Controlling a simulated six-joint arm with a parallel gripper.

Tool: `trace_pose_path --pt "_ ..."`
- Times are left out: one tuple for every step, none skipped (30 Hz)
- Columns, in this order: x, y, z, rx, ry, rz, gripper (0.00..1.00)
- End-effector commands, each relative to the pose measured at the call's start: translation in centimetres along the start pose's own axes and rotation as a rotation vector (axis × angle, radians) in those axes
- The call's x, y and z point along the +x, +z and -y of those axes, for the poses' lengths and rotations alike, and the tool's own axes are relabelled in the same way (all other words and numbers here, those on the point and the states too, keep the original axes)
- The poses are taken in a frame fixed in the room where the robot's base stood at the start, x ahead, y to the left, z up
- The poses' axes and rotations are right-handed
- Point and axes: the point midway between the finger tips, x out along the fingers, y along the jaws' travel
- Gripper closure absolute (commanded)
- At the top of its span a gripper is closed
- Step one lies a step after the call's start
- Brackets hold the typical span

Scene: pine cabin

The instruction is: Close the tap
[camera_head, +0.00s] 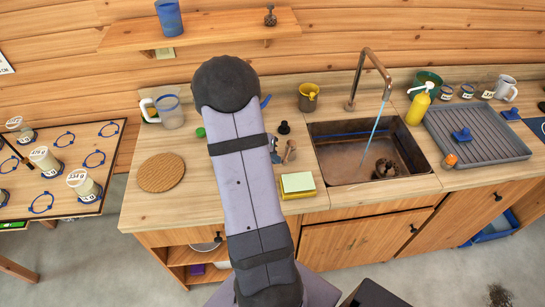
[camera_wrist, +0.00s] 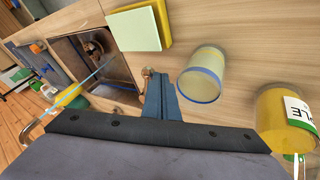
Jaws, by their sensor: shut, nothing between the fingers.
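The metal tap (camera_head: 369,65) stands behind the sink (camera_head: 372,150), its bent spout over the basin. A pale blue stream of water (camera_head: 374,128) runs from the spout into the sink. The stream (camera_wrist: 88,78) also shows in the wrist view, crossing the sink (camera_wrist: 115,65), with the spout at the lower left. I cannot make out the tap's handle clearly. My gripper (camera_wrist: 154,82) is shut and empty, its blue-grey fingers over the counter apart from the tap. In the head view my arm hides most of the gripper.
A yellow soap bottle (camera_head: 418,106) stands right of the tap, by the grey drainer (camera_head: 478,135). Sponges (camera_head: 297,184) lie left of the sink; a yellow mug (camera_head: 308,98) stands behind. In the wrist view, a blue-rimmed glass (camera_wrist: 204,72) and labelled yellow jar (camera_wrist: 287,120) stand right of my fingers.

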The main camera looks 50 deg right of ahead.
Motion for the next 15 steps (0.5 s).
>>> trace_pose_path --pt "0.0 0.0 0.0 0.000 0.000 -0.001 1.00" --pt "0.0 0.0 0.0 -0.002 -0.001 -0.001 1.00" --pt "0.1 0.0 0.0 -0.005 -0.003 -0.003 1.00" --pt "0.1 0.1 -0.1 -0.009 -0.005 -0.006 1.00" --pt "0.2 0.1 -0.1 -0.014 -0.008 -0.008 1.00" --pt "0.4 0.2 -0.2 -0.023 -0.013 -0.013 1.00" --pt "0.5 0.3 -0.3 -0.032 -0.018 -0.017 1.00" --pt "0.6 0.4 -0.4 -0.042 -0.024 -0.023 1.00" --pt "0.7 0.5 -0.6 -0.057 -0.030 -0.030 1.00" --pt "0.8 0.6 -0.7 -0.069 -0.036 -0.036 1.00" --pt "0.8 0.6 -0.9 -0.083 -0.042 -0.043 1.00" --pt "0.9 0.7 -1.1 -0.101 -0.052 -0.053 1.00" --pt "0.9 0.8 -1.3 -0.115 -0.058 -0.059 1.00" --pt "1.0 0.9 -1.5 -0.130 -0.064 -0.065 1.00" --pt "1.1 0.9 -1.7 -0.150 -0.075 -0.076 1.00"
